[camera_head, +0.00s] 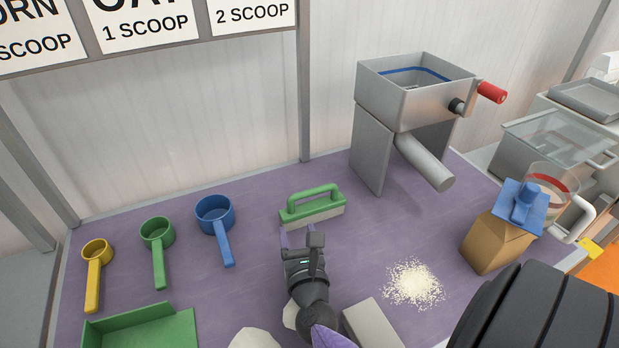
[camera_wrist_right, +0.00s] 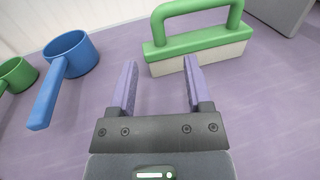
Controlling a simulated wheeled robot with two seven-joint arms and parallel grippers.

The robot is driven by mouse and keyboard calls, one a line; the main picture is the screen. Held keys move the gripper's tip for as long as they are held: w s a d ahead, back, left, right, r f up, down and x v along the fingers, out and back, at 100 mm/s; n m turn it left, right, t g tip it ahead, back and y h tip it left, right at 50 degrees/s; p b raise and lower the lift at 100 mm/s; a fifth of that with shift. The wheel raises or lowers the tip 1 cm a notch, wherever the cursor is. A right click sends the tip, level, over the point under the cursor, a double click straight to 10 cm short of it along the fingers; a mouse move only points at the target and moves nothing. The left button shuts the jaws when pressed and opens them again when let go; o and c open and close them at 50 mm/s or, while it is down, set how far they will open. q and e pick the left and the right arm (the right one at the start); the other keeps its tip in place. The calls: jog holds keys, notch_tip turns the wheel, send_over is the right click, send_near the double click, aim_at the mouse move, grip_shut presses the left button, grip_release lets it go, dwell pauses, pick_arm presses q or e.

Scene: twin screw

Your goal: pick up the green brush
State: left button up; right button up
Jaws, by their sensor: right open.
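The green brush (camera_head: 312,205) has a green arched handle and pale bristles. It stands bristles down on the purple table, near the back and left of the metal machine. It also shows at the top of the right wrist view (camera_wrist_right: 197,42), ahead and a little right of the fingers. My right gripper (camera_head: 297,238) is just in front of the brush. In the right wrist view its two purple fingers (camera_wrist_right: 160,82) are apart with bare table between them. The right fingertip is close to the brush's front edge; I cannot tell whether they touch. My left gripper is not in view.
Yellow (camera_head: 97,265), green (camera_head: 157,240) and blue (camera_head: 216,220) scoops lie to the left. A green dustpan (camera_head: 145,328) is at the front left. A metal hand-cranked machine (camera_head: 415,105) stands behind right. Pale grain (camera_head: 413,284) and a brown bag (camera_head: 492,243) are at the right.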

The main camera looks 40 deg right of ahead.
aim_at(292, 210)
jog(key=x, duration=0.4)
jog(key=b+x, duration=0.1)
jog(key=x, duration=0.3)
jog(key=shift+f, duration=0.25)
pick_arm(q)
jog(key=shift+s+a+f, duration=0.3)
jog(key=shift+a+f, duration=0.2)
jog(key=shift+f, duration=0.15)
pick_arm(e)
grip_shut()
